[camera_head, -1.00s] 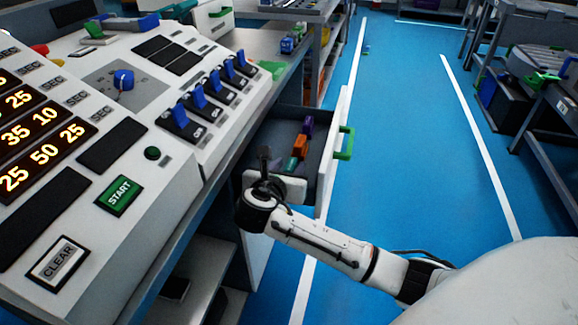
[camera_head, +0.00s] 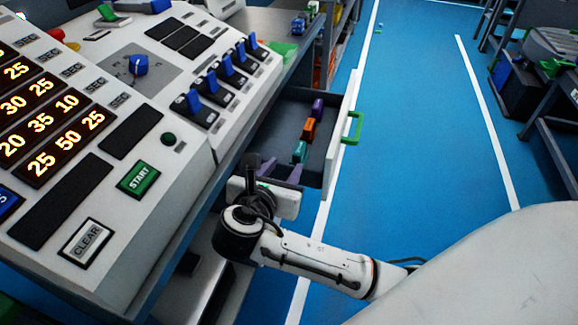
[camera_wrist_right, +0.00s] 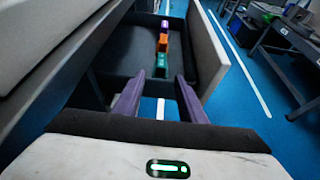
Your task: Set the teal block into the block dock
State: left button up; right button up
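The teal block (camera_head: 300,152) lies in an open drawer (camera_head: 279,129), nearest me in a row with an orange block and a purple block. It also shows in the right wrist view (camera_wrist_right: 161,66), just ahead of my fingertips. My right gripper (camera_head: 282,169) is at the near end of the drawer. In the right wrist view its two purple fingers (camera_wrist_right: 161,79) are spread apart with nothing between them, pointing toward the teal block without holding it. My left gripper is not in view. I cannot identify the block dock in these frames.
The orange block (camera_head: 309,130) and purple block (camera_head: 317,108) lie behind the teal one. The drawer front has a green handle (camera_head: 352,128). A control console (camera_head: 160,140) with blue switches stands at left above the drawer. Blue floor (camera_head: 420,130) is clear at right.

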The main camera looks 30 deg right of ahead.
jog(key=s+a+f+m+g+y, duration=0.1)
jog(key=s+a+f+m+y, duration=0.3)
jog(key=f, duration=0.4)
jog(key=s+a+f+m+y, duration=0.4)
jog(key=f, duration=0.5)
jog(key=s+a+f+m+y, duration=0.1)
jog(key=s+m+y, duration=0.1)
jog(key=s+m, duration=0.3)
jog(key=s+a+f+m+t+y, duration=0.1)
jog(key=s+m+y, duration=0.2)
jog(key=s+m, duration=0.3)
jog(key=m, duration=0.4)
jog(key=shift+a+f+m, duration=0.2)
jog(key=shift+f+m, duration=0.05)
jog(key=shift+m, duration=0.15)
